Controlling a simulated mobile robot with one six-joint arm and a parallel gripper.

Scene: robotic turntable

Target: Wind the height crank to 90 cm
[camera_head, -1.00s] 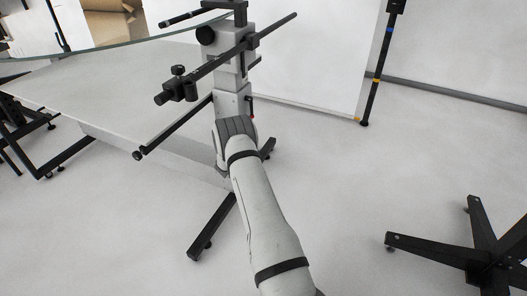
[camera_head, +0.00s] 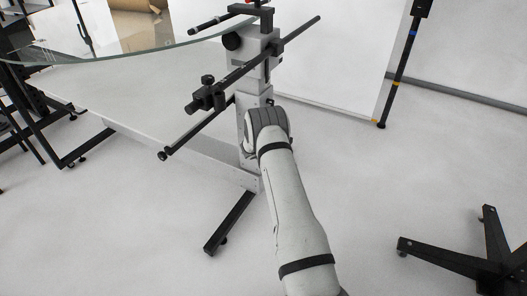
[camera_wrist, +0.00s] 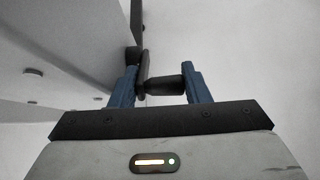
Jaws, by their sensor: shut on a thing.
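In the wrist view, my gripper (camera_wrist: 160,88) has its two blue fingers on either side of a black crank handle (camera_wrist: 165,86) and is shut on it. The handle joins a dark crank arm (camera_wrist: 147,68) at its left, close to the pale column. In the head view, the grey-white column (camera_head: 250,78) stands at the centre with black bars across its upper part. My arm reaches down to its lower part and hides the gripper and the crank there. I cannot read a height scale in either view.
A glass turntable disc (camera_head: 150,48) and a pale platform (camera_head: 150,103) lie left of the column. A black leg (camera_head: 232,222) extends along the floor in front. A black wheeled base (camera_head: 465,262) stands at lower right, and a black pole (camera_head: 400,75) behind. The floor between is clear.

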